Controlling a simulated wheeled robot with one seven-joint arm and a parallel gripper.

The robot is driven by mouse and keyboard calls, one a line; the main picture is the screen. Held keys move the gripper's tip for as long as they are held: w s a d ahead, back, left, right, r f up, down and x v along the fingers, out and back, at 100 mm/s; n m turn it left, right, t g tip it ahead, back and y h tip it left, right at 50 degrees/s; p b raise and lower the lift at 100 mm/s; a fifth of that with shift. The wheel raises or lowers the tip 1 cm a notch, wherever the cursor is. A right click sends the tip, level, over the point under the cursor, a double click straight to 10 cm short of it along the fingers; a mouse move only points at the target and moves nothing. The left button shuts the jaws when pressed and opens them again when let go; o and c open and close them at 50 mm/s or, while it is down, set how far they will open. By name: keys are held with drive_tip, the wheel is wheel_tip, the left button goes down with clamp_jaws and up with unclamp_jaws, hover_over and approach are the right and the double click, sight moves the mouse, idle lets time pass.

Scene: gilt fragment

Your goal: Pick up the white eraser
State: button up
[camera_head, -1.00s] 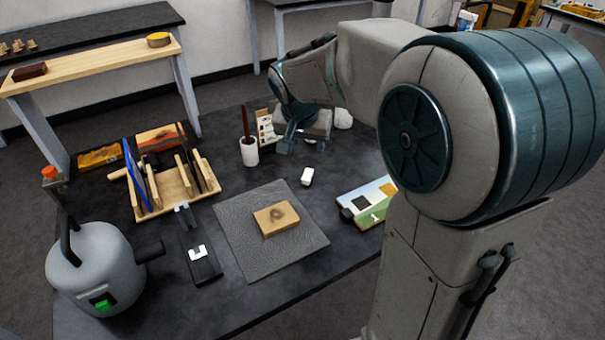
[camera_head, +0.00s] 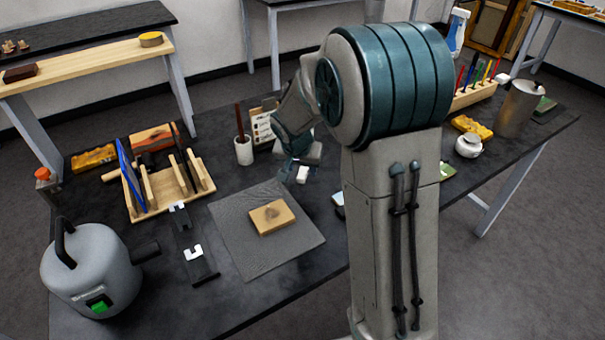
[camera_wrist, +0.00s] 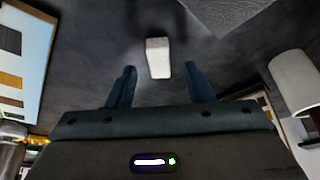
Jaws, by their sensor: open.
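The white eraser (camera_head: 302,174) is a small white block lying on the dark table, just beyond the grey mat. In the wrist view the eraser (camera_wrist: 158,58) lies ahead of my gripper, roughly centred between the two finger lines and slightly past the tips. My gripper (camera_wrist: 161,78) is open with nothing between its fingers. In the head view my gripper (camera_head: 297,166) is low over the table right beside the eraser, and my arm hides part of it. Whether the fingers reach down to the eraser's height I cannot tell.
The grey mat (camera_head: 245,251) with a wooden block (camera_head: 271,217) lies in front. A white cup (camera_head: 243,151) with a brown stick stands left of my gripper, near an upright card (camera_head: 263,128). A wooden rack (camera_head: 203,187) stands farther left.

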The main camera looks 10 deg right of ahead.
drive_tip(key=shift+x, duration=0.85)
clamp_jaws()
drive_tip(key=shift+r, duration=0.1)
